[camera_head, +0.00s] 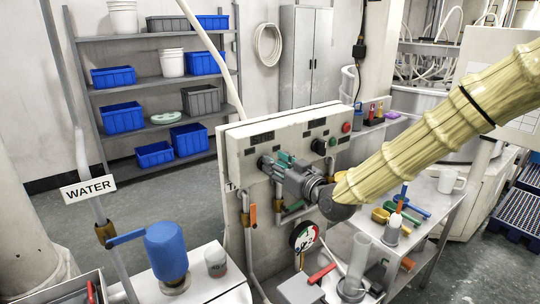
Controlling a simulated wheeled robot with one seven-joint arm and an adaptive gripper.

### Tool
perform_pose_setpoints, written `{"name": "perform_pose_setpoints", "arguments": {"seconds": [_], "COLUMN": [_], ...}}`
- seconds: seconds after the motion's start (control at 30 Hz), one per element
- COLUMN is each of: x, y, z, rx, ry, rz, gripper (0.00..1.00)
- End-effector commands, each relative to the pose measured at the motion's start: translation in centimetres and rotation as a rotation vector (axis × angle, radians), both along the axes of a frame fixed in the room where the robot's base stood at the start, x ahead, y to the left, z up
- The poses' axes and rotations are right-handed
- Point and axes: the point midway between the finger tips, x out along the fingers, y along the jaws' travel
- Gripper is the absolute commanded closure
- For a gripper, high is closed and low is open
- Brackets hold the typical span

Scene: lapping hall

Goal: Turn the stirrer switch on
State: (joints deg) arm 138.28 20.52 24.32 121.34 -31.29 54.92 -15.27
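A cream control panel (245,150) stands in the middle, with dark label strips on its face. A black knob (319,146), a green button (333,142) and a red button (346,127) show on its right part. I cannot tell which control is the stirrer switch. My arm comes in from the right in a cream sleeve. My gripper (272,165) is in front of the panel's left part, left of the black knob and with its fingers toward the panel face. Its fingertips are small and partly hidden, so touch and opening are unclear. Any control behind it is hidden.
A gauge (304,236) and a red-handled valve (321,273) sit below the panel. A bench (440,213) with tools and cups is right. Shelves with blue bins stand behind.

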Motion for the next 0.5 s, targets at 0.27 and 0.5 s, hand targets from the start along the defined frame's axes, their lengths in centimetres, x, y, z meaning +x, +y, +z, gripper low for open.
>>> {"name": "perform_pose_setpoints", "arguments": {"seconds": [0.27, 0.5], "x": [2.3, 2.7], "y": [1.7, 2.0], "z": [0.1, 0.0], "rx": [-0.001, 0.001], "ry": [0.001, 0.001], "rz": [0.001, 0.000], "gripper": [0.62, 0.62]}}
